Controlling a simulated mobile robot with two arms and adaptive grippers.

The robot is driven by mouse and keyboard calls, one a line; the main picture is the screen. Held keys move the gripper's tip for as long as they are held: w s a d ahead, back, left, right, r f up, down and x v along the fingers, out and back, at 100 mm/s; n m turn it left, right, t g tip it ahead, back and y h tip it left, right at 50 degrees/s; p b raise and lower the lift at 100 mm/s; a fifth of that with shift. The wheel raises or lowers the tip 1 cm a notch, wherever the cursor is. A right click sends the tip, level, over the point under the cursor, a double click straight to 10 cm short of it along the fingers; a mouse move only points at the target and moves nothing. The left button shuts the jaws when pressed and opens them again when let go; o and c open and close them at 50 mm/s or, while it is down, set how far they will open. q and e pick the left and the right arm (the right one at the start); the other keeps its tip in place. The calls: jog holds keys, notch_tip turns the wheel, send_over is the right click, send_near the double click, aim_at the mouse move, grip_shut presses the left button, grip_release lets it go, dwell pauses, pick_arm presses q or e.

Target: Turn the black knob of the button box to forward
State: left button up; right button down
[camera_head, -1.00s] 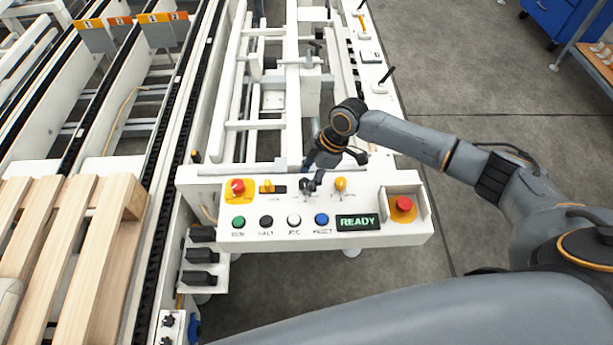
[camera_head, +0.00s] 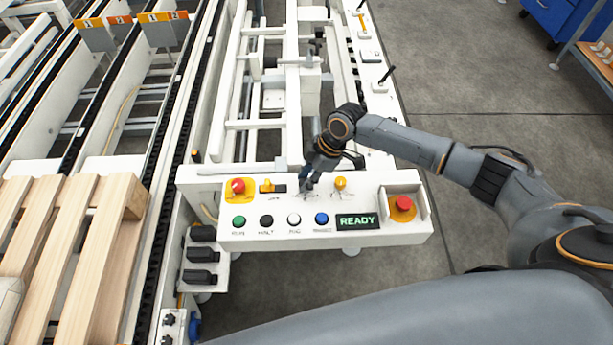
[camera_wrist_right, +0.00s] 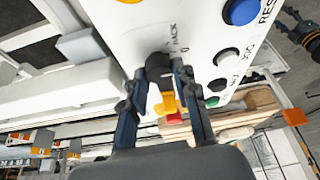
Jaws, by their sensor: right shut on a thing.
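The white button box (camera_head: 375,230) stands at the front end of the conveyor frame. Its black knob (camera_wrist_right: 157,66) shows between my right gripper's fingers in the right wrist view; in the head view the gripper hides most of it. My right gripper (camera_head: 307,186) reaches down to the panel from behind. In the right wrist view my right gripper (camera_wrist_right: 162,95) is shut on the black knob, one finger on each side. The knob's exact setting cannot be read, as the fingers cover part of it.
Beside the knob are a yellow selector (camera_head: 267,186) on the left and a yellow knob (camera_head: 340,184) on the right. Red buttons (camera_head: 238,187) sit at both ends, with several coloured buttons and a READY display (camera_head: 357,221) in front. A wooden pallet (camera_head: 70,240) lies at left.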

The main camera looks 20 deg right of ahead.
jog(key=shift+s+r+m+p, duration=0.1)
jog(key=shift+r+m+p, duration=0.1)
jog(key=shift+m+p, duration=0.4)
jog(key=m+t+p, duration=0.1)
jog(key=m+p, duration=0.1)
jog(key=p, duration=0.1)
jog(key=m+t+h+p, duration=0.1)
jog(key=m+p, duration=0.2)
jog(key=shift+s+a+p, duration=0.1)
jog(key=shift+p, duration=0.3)
jog(key=shift+f+m+t+h+p, duration=0.15)
jog(key=shift+m+t+h+p, duration=0.25)
jog(key=shift+m+p, duration=0.85)
jog(key=c, duration=1)
grip_release()
jog(key=v, duration=1.2)
